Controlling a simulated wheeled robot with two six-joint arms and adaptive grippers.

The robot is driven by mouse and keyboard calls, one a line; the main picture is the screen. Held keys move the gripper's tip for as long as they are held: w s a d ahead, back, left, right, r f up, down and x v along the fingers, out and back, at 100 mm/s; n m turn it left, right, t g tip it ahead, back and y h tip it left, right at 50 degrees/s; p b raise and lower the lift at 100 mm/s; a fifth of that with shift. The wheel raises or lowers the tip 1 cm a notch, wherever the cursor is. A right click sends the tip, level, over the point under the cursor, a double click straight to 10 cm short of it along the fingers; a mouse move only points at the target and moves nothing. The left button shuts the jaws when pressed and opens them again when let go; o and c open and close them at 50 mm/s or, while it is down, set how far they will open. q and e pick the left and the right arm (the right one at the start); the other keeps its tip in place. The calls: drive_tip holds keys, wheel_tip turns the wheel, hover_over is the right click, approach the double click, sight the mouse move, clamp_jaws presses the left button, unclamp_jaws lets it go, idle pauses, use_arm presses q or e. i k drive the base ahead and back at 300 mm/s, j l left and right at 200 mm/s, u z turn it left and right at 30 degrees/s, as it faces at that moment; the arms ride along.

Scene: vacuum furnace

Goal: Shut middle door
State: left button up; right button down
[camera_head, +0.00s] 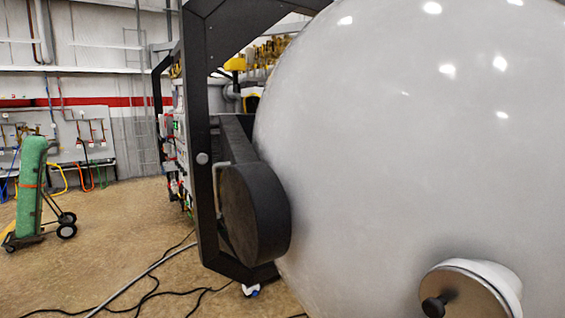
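A large, rounded, light grey shell (400,130), which looks like the furnace door, fills the right half of the head view very close to me. A round port with a metal cover and a dark knob (455,295) sits low on it. A dark grey angular frame (200,140) stands along its left side. A thick dark round piece (255,212) is on that frame beside the shell. I cannot tell whether the door is open or shut, as its edge is mostly out of view. Neither of my grippers shows.
A green gas cylinder (30,185) on a wheeled cart stands at the left. Black cables and a grey hose (140,283) lie on the brown floor. A ladder and wall panels are at the back left. Open floor lies between cart and frame.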

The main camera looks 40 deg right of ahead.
sight(390, 144)
drive_tip(key=i+j+z, duration=0.15)
drive_tip(key=i+z, duration=0.25)
drive_tip(key=i+j+z, duration=0.25)
drive_tip(key=z, duration=0.2)
drive_tip(key=i+j+z, duration=0.25)
drive_tip(key=z, duration=0.15)
drive_tip(key=j, duration=0.1)
